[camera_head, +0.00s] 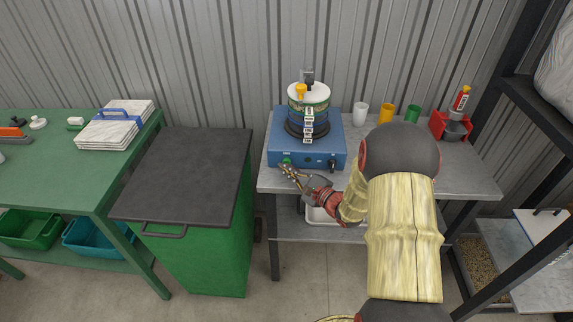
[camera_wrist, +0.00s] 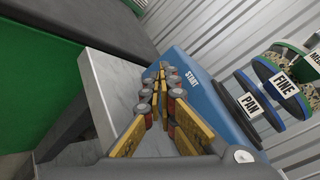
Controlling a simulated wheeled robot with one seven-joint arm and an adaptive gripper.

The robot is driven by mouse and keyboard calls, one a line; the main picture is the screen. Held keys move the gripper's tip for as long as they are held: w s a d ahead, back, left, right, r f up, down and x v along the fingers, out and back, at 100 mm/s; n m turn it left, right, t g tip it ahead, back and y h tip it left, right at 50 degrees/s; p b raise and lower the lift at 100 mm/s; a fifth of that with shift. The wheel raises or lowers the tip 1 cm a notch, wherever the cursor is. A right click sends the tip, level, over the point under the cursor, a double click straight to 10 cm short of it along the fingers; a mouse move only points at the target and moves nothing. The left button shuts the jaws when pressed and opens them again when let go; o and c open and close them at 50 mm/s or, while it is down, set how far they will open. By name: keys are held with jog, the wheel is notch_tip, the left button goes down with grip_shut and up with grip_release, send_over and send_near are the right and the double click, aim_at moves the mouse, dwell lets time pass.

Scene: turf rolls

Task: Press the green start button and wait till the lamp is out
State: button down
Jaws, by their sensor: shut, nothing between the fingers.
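The blue sieve shaker (camera_head: 320,150) stands on the grey bench and carries a stack of labelled sieves (camera_head: 308,112). The green start button (camera_head: 287,161) is at the left of its front panel. My gripper (camera_head: 284,168) is shut and empty, its fingertips at or just in front of the button; I cannot tell whether they touch it. In the wrist view, my gripper's fingertips (camera_wrist: 160,68) are beside the START label (camera_wrist: 192,80), and the button is hidden. A small dark control (camera_head: 332,163) is at the panel's right; I cannot make out a lit lamp.
White (camera_head: 361,112), yellow (camera_head: 386,113) and green (camera_head: 412,113) cups stand behind my arm, with a red holder (camera_head: 450,125) farther right. A green bin with a dark lid (camera_head: 185,170) is left of the grey bench (camera_head: 475,170).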

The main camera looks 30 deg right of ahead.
jog(key=shift+w+d, duration=0.3)
jog(key=shift+w, duration=0.15)
dwell(0.8)
jog(key=shift+s, duration=0.1)
jog(key=shift+s+a, duration=0.55)
jog(key=shift+s, duration=0.2)
jog(key=s+a, duration=0.1)
jog(key=s, duration=0.1)
jog(key=s+a, duration=0.1)
jog(key=s, duration=0.1)
jog(key=shift+a, duration=0.4)
dwell(0.9)
